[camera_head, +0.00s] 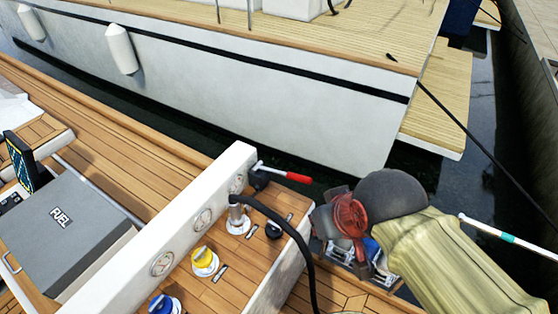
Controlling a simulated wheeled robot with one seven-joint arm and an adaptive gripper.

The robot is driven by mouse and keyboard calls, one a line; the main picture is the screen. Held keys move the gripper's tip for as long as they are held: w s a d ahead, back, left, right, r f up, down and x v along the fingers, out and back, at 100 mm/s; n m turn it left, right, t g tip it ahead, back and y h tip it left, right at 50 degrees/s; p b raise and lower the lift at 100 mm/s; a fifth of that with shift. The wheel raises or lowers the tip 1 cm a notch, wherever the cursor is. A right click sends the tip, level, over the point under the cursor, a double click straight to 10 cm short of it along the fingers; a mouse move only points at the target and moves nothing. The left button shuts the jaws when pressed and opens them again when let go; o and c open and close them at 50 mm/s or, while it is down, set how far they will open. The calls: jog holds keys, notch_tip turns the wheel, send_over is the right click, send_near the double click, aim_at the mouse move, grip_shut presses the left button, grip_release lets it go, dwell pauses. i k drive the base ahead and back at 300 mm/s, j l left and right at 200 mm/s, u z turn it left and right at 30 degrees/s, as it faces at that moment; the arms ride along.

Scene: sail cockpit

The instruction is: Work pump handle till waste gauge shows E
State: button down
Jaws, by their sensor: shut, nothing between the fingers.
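The pump handle (297,177) is a short steel lever with a red grip. It sticks out to the right from a black pivot at the far end of the white coaming. Round dials (203,220) sit in a row along the coaming's side; they are too small to read, and I cannot tell which is the waste gauge. My gripper (362,272) is at the right, past the wooden ledge, mostly hidden beneath my wrist. It is shut and empty, apart from the handle, below and right of its red grip.
Yellow (204,259) and blue (163,304) caps stand on the ledge. A grey FUEL box (65,235) is left. A white boat (250,90) lies beyond dark water.

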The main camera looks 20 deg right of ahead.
aim_at(291, 176)
jog(key=i+l+z, duration=0.2)
jog(key=i+l, duration=0.15)
jog(key=i+l+z, duration=0.15)
jog(key=i, duration=0.35)
jog(key=l, duration=0.1)
